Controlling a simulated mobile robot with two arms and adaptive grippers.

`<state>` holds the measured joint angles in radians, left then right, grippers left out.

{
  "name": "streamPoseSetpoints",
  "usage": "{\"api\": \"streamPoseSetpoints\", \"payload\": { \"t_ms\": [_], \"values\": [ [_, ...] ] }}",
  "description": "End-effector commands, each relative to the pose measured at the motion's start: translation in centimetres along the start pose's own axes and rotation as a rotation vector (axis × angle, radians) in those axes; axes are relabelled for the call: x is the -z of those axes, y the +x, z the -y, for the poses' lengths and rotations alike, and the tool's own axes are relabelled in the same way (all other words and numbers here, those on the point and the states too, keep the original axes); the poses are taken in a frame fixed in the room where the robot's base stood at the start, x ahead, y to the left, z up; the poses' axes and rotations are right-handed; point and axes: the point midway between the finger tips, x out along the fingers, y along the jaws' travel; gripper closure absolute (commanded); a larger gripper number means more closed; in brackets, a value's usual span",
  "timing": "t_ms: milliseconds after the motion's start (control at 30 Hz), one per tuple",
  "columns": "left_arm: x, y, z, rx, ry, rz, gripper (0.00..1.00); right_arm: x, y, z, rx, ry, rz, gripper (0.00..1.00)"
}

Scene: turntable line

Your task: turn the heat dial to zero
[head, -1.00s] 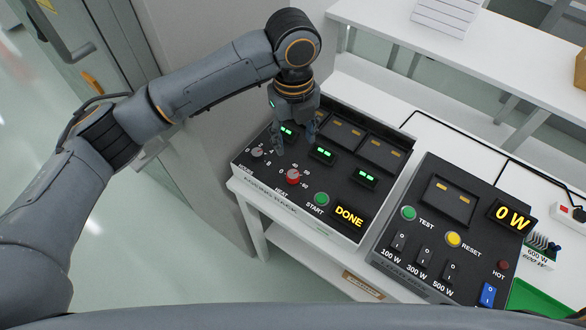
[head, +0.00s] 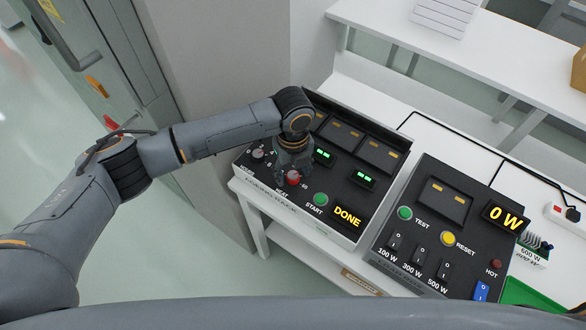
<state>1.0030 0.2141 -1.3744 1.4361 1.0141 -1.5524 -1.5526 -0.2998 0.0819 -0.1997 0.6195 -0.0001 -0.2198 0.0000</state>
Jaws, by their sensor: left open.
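The red heat dial (head: 293,178) is on the dark sloped panel of the curing rack (head: 334,192), above the "HEAT" label. My left gripper (head: 292,172) points down at the dial, with its fingers around or just over it. It is open. The fingers and wrist hide part of the dial and most of its scale, so I cannot read its setting or tell whether the fingers touch it. My right gripper is not in view.
A grey time dial (head: 257,154) is left of the heat dial. A green start button (head: 321,200) and a "DONE" display (head: 347,217) are to its right. A second panel (head: 450,225) with switches and a "0 W" display stands further right. A white shelf (head: 450,60) is behind.

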Motion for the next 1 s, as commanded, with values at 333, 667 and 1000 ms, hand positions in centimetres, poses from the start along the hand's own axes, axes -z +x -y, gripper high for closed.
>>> {"api": "streamPoseSetpoints", "payload": {
  "t_ms": [333,667,1000],
  "values": [
    [0.0,0.2,0.0,0.000,0.000,0.000,0.58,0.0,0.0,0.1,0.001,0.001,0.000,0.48],
    [0.0,0.1,0.0,-0.001,-0.002,0.000,1.00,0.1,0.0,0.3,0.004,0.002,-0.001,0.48],
    [0.0,-0.1,0.0,-0.001,-0.096,-0.002,1.00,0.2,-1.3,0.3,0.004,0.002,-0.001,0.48]
  ]
}}
